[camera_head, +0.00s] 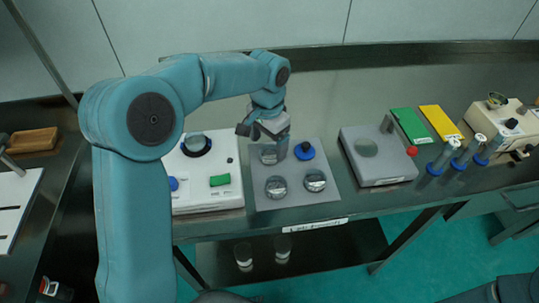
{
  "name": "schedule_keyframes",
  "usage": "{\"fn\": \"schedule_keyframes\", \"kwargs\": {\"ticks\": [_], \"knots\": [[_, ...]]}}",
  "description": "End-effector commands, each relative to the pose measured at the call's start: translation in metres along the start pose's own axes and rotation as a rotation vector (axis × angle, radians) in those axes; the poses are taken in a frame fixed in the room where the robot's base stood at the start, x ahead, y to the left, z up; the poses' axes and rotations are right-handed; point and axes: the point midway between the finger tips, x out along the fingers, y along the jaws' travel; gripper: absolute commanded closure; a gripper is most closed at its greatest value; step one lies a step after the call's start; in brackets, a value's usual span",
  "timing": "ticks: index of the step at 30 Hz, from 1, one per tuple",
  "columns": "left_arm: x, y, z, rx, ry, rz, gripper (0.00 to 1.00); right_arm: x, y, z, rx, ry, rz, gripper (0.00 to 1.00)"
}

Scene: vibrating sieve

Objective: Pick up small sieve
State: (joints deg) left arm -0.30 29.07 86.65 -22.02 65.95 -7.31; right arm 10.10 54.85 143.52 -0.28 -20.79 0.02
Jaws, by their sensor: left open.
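Several small round silver metal pieces, which look like small sieves, sit on a grey mat (302,198) in the middle of the table. One is at the front left (276,187), one at the front right (315,180), and one at the back left (268,155). A dark round piece with a blue top (304,150) sits at the back right of the mat. My left gripper (262,133) is open above the back of the mat, over the back-left piece and partly in front of it. Nothing shows clearly between its fingers. My right gripper is out of view.
A white machine (228,194) with a dark ring and green switch stands left of the mat. A grey box (378,168) with a red knob stands right. Green (411,125) and yellow (439,122) boards, blue-based bottles (440,160) and a white instrument (500,118) lie farther right.

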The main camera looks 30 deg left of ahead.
Motion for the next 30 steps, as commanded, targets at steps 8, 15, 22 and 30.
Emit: {"fn": "schedule_keyframes", "kwargs": {"ticks": [8,15,22,30], "knots": [[0.037,-0.004,-0.001,0.000,-0.003,0.000,0.14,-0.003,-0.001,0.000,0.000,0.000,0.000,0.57],[0.038,-0.004,-0.002,0.000,-0.002,0.000,0.17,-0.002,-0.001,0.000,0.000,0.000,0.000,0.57],[0.038,-0.004,-0.001,0.000,-0.002,0.000,0.74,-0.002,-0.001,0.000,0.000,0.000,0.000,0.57],[0.036,-0.004,-0.002,0.000,-0.001,0.000,0.74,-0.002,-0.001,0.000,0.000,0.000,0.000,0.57]]}}
